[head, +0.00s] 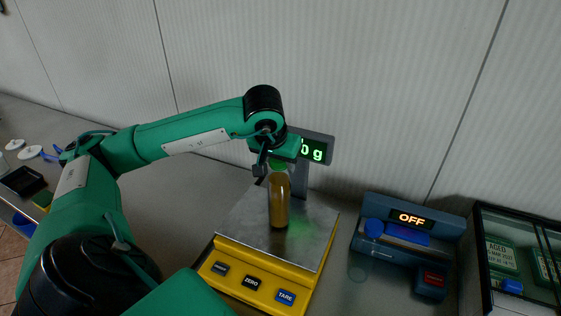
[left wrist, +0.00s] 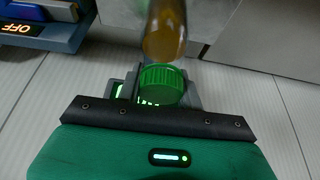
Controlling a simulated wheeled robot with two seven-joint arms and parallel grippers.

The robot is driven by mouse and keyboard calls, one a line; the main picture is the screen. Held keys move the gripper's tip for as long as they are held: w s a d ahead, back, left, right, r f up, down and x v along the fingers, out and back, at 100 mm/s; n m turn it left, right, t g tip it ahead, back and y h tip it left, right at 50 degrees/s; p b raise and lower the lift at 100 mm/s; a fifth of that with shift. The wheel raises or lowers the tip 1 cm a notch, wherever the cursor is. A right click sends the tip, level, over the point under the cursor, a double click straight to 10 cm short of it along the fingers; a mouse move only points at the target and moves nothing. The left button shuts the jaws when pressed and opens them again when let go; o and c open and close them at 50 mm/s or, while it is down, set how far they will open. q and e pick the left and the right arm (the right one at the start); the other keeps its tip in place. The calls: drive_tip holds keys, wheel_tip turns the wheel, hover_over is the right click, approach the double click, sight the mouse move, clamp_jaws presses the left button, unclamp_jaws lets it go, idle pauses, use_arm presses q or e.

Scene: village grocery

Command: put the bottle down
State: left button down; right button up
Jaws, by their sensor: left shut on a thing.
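A brown bottle (head: 279,203) with a green cap is upright at the metal plate of the yellow scale (head: 235,263) in the head view. Its base appears to be on or just above the plate; I cannot tell which. My left gripper (head: 277,167) comes from above and is shut on the bottle at its green cap. In the left wrist view the green cap (left wrist: 161,86) is between the fingers, with the brown body (left wrist: 165,35) beyond it. The scale's display (head: 313,149) is partly hidden by my gripper; a 0 and g show. My right gripper is not in view.
A blue device (head: 410,240) reading OFF stands right of the scale. A glass-fronted case (head: 520,255) with green packs is at the far right. A black tray (head: 24,181) and small items lie at the far left. Bare counter shows behind my left arm.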

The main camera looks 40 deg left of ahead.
use_arm(q)
drive_tip(key=shift+f, duration=0.15)
drive_tip(key=shift+f, duration=0.15)
drive_tip(key=c, duration=0.9)
unclamp_jaws()
